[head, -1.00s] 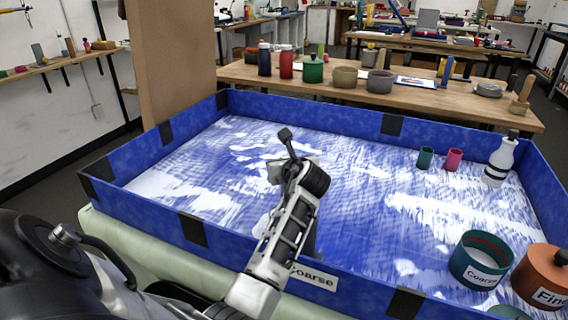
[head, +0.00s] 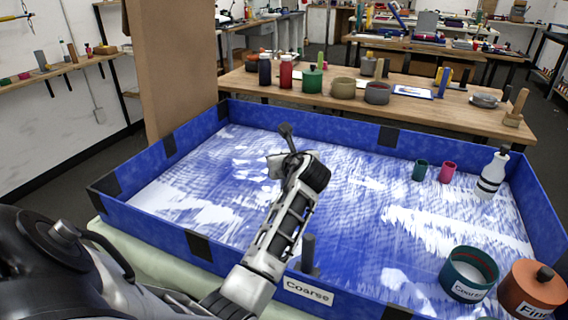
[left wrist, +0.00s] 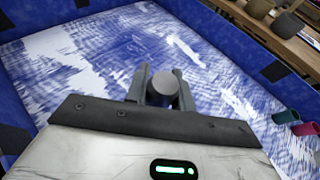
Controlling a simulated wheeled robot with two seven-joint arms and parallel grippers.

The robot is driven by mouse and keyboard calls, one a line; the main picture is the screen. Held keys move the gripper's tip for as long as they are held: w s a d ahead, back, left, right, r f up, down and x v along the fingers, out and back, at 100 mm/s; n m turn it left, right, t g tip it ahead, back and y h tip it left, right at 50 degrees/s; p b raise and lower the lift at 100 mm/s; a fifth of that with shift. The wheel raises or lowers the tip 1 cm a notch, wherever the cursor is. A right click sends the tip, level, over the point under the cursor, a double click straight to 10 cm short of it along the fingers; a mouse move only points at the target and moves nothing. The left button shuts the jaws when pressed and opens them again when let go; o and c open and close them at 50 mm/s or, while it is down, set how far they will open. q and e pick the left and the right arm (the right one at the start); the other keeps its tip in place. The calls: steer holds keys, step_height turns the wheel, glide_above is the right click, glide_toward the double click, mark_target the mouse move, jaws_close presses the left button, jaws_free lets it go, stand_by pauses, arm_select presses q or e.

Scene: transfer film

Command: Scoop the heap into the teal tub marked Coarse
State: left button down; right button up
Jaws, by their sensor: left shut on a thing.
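The teal tub (head: 455,284) marked Coarse stands open inside the blue-walled tray at the front right, with pale material inside. White material lies in streaks and patches on the tray floor; a broad patch (head: 450,232) is at right and another (head: 190,207) at left. I cannot tell which one is the heap. My left gripper (head: 287,155) is over the middle of the tray. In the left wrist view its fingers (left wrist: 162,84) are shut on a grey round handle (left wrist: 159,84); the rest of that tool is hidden. My right gripper is not in view.
An orange tub (head: 524,283) marked Fine stands right of the teal tub. A white bottle (head: 492,172), pink cup (head: 449,172) and green cup (head: 420,169) stand at the back right. A dark post (head: 308,252) rises near the front wall, above a Coarse label (head: 308,291).

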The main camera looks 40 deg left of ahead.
arm_select(q)
step_height(320, 180, up, 8)
stand_by(0.6)
steer(key=shift+r, duration=0.1)
